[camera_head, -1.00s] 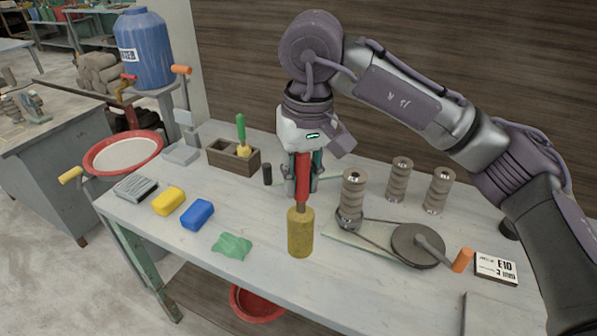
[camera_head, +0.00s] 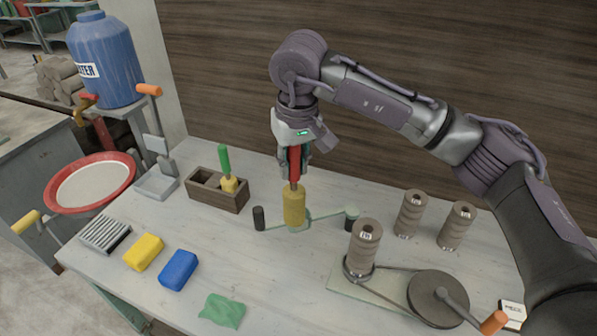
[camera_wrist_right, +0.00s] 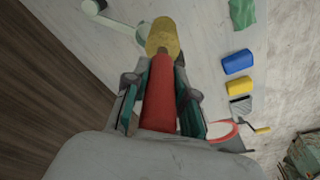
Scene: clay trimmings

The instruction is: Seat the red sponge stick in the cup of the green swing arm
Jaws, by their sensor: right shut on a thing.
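My right gripper (camera_head: 294,160) is shut on the red handle of the red sponge stick (camera_head: 293,206). The stick hangs upright with its yellow sponge head down. The stick also shows in the right wrist view (camera_wrist_right: 160,92), with its sponge end pointing away from the palm. My left gripper is not in view.
A wooden box (camera_head: 205,190) with a green-handled sponge stands to the left. Blue (camera_head: 179,269) and yellow (camera_head: 144,252) blocks and a green cloth (camera_head: 222,310) lie in front. Ribbed brown cylinders (camera_head: 410,213) and a belt-driven wheel (camera_head: 437,296) stand at the right.

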